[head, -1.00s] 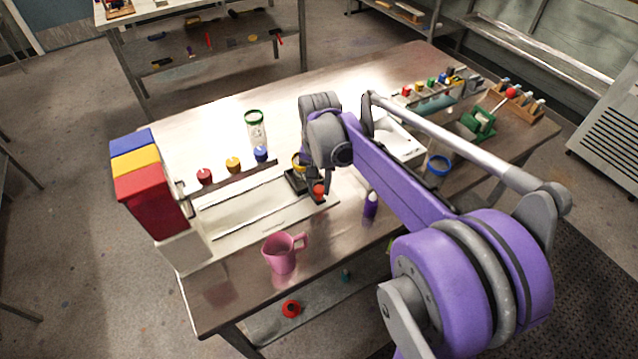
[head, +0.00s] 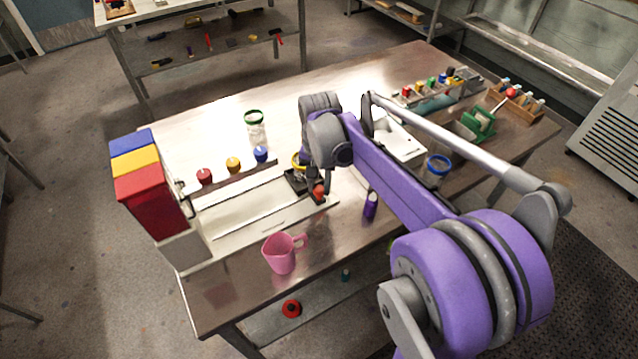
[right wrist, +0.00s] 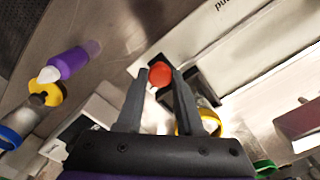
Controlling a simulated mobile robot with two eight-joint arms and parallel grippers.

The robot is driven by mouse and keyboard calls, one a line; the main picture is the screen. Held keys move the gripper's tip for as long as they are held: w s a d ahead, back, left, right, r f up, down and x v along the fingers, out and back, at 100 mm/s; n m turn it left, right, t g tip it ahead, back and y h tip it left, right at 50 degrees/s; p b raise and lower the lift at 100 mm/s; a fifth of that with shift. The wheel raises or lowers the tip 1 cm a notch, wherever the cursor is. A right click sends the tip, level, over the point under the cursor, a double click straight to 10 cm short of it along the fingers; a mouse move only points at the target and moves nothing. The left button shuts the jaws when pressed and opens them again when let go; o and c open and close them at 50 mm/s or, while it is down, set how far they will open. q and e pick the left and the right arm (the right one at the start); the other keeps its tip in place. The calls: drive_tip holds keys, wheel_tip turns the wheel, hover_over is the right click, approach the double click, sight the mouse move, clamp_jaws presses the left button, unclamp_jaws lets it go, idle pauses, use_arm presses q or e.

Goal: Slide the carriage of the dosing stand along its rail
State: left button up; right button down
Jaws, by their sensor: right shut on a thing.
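The dosing stand has red, yellow and blue hoppers (head: 150,188) at the left end of the table. Its pale rail (head: 250,210) runs right from them along the table. The black carriage (head: 295,181) sits near the right end of the rail. It carries a jar with a yellow rim, partly hidden by my arm. The carriage's red knob (head: 319,190) also shows in the right wrist view (right wrist: 160,74). My right gripper (head: 320,184) is shut on this knob, one finger on each side. My left gripper is not in view.
A pink jug (head: 282,254) stands in front of the rail, and a purple bottle (head: 370,205) to its right. Red, yellow and blue knobs (head: 233,165) line a strip behind the rail. A green-lidded jar (head: 256,130) stands farther back. A blue-rimmed jar (head: 438,168) is right of my arm.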

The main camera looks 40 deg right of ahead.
idle(0.4)
drive_tip(key=a, duration=0.7)
drive_tip(key=w+a, duration=0.1)
drive_tip(key=a, duration=0.2)
drive_tip(key=shift+w+a, duration=0.1)
drive_tip(key=shift+a, duration=0.15)
drive_tip(key=c, duration=0.5)
unclamp_jaws()
drive_tip(key=shift+c, duration=0.2)
drive_tip(key=shift+r, duration=0.15)
wheel_tip(320, 180, up, 11)
drive_tip(key=shift+f, duration=0.2)
